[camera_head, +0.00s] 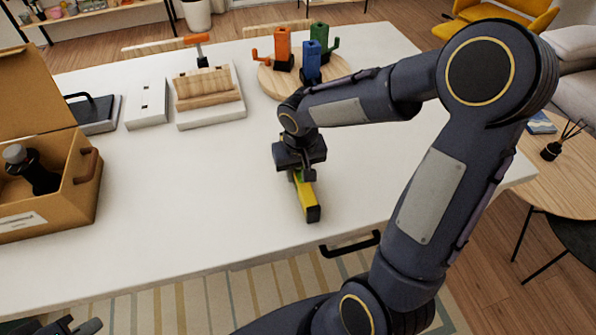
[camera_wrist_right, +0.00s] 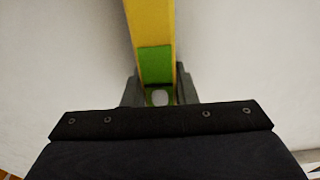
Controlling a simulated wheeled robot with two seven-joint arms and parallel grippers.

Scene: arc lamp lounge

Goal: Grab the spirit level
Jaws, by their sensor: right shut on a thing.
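The spirit level (camera_head: 307,196) is a yellow bar with a black end cap and a green part, at the middle of the white table (camera_head: 190,209). My right gripper (camera_head: 299,177) is shut on it near its green part. In the right wrist view the yellow spirit level (camera_wrist_right: 151,24) runs up out of the picture, with its green section between the fingers of my right gripper (camera_wrist_right: 160,93). I cannot tell whether it touches the table. My left gripper (camera_head: 72,326) shows only in part at the bottom left corner, away from the spirit level.
An open cardboard box (camera_head: 84,197) with a dark object inside stands at the left. Behind are a wooden block on a white base (camera_head: 212,115), a white box (camera_head: 147,104), and a round board (camera_head: 340,81) with orange, blue and green items. Table around the spirit level is clear.

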